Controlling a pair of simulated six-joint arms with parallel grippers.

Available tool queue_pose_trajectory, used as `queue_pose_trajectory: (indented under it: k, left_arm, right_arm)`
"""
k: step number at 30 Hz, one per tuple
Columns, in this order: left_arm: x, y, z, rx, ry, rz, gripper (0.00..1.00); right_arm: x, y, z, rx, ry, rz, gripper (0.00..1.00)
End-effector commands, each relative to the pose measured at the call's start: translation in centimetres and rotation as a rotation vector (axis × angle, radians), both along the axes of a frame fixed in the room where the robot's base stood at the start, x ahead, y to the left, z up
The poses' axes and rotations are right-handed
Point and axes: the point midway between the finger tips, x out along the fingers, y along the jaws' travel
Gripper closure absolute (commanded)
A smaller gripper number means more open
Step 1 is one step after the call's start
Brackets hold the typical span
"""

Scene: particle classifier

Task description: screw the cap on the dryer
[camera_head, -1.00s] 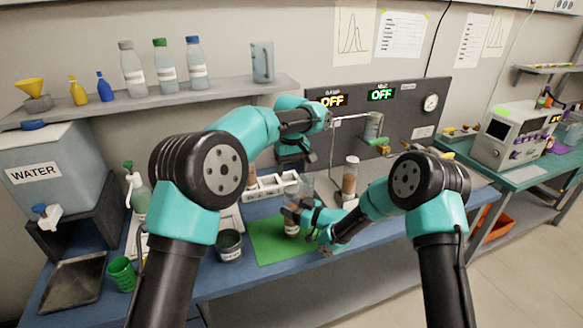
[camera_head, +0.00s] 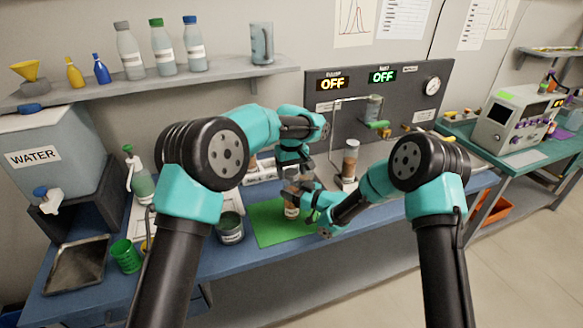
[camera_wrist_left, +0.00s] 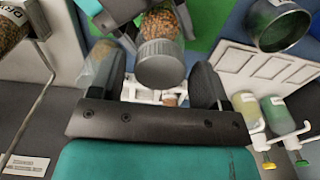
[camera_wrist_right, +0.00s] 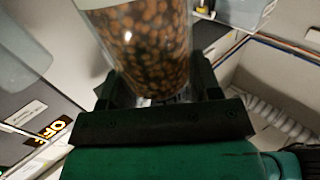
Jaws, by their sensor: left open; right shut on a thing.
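A clear cylinder of brown grains, which I take for the dryer, is over the green mat (camera_head: 270,232). My right gripper (camera_head: 303,200) is shut on its side; the grains (camera_wrist_right: 150,45) fill the right wrist view. A grey ribbed cap (camera_wrist_left: 160,63) sits at the cylinder's upper end in the left wrist view; whether it is tight I cannot tell. My left gripper (camera_wrist_left: 160,88) is open, its fingers on either side of the cap with gaps. In the head view the left gripper (camera_head: 292,172) points down above the cylinder, hiding the cap.
Another grain-filled column (camera_head: 350,160) stands behind, right of the grippers. A dark jar (camera_head: 230,228) stands left of the mat, and a white rack (camera_head: 262,171) lies behind. The control panel (camera_head: 400,85) closes off the back. The mat's front part is clear.

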Motion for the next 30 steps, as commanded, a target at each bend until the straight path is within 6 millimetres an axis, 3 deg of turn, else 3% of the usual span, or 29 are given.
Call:
queue_pose_trajectory:
  k: [4, 20, 30]
  left_arm:
    - [-0.01, 0.0, 0.0, 0.0, 0.0, 0.0, 0.31]
    - [-0.01, 0.0, 0.01, 0.001, 0.001, 0.0, 0.82]
    - [-0.02, -0.01, 0.01, 0.001, 0.001, -0.063, 0.82]
  right_arm:
    - [-0.01, 0.01, -0.01, 0.0, 0.0, 0.0, 1.0]
    - [-0.01, 0.01, -0.01, 0.0, 0.0, 0.0, 1.0]
    - [-0.01, 0.01, -0.01, 0.0, 0.0, 0.0, 1.0]
